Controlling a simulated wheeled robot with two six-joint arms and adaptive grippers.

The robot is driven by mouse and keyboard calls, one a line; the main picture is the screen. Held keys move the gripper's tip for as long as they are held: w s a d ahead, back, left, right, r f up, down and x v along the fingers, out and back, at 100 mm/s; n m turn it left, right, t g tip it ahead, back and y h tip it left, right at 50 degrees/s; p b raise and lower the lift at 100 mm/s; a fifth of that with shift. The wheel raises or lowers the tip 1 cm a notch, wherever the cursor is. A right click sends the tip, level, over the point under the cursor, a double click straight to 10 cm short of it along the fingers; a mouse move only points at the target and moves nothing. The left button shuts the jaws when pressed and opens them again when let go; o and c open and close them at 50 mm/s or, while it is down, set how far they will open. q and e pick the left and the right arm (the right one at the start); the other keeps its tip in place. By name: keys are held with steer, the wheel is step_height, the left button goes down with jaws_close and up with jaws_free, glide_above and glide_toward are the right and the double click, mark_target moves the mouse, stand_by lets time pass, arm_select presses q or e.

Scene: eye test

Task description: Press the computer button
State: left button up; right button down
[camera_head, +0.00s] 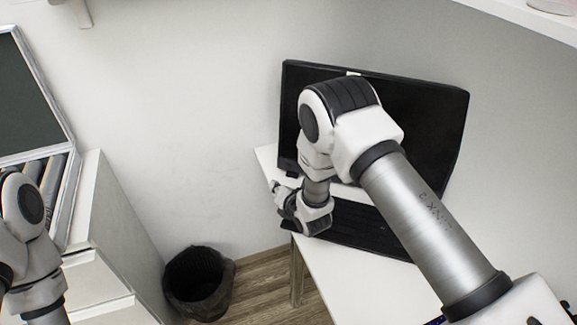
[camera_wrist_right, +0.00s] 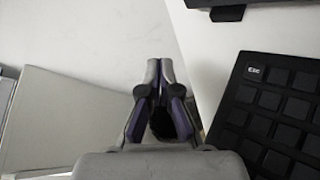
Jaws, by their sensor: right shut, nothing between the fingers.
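A black monitor (camera_head: 425,115) stands on a white desk (camera_head: 350,285) against the wall, partly hidden by my right arm. A black keyboard (camera_head: 365,228) lies in front of it; its ESC corner shows at the right of the right wrist view (camera_wrist_right: 275,110). My right gripper (camera_head: 277,187) is at the desk's left edge, left of the keyboard. In the right wrist view its fingertips (camera_wrist_right: 160,64) are together with nothing between them. I cannot make out a computer button in either view. My left arm shows at the left edge of the head view, but its gripper is out of frame.
A black waste bin (camera_head: 198,285) stands on the wood floor between the desk and a white cabinet (camera_head: 125,245). A tilted, framed dark panel (camera_head: 30,95) is above the cabinet at the left. A white shelf edge (camera_head: 520,18) crosses the top right.

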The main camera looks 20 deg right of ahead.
mark_target(288, 165)
steer(key=w+d+b, duration=0.1)
steer(key=w+d+f+b, duration=0.1)
steer(key=w, duration=0.1)
steer(key=w+d+b, duration=0.1)
steer(key=w+d, duration=0.1)
steer(key=shift+w+d+f, duration=0.1)
steer(key=shift+w+f, duration=0.05)
steer(key=shift+f, duration=0.15)
steer(key=shift+w+d+r, duration=0.15)
steer(key=shift+w+d, duration=0.1)
steer(key=shift+w, duration=0.1)
steer(key=shift+b, duration=0.35)
stand_by(0.6)
steer(key=shift+w+d, duration=0.25)
steer(key=shift+w, duration=0.05)
steer(key=shift+w+d+f+b, duration=0.2)
steer(key=shift+w+d+b, duration=0.15)
steer(key=shift+b, duration=0.15)
stand_by(0.4)
steer(key=shift+a, duration=0.15)
steer(key=shift+s+a+r+p, duration=0.2)
steer(key=shift+s+a+p, duration=0.2)
steer(key=shift+s, duration=0.3)
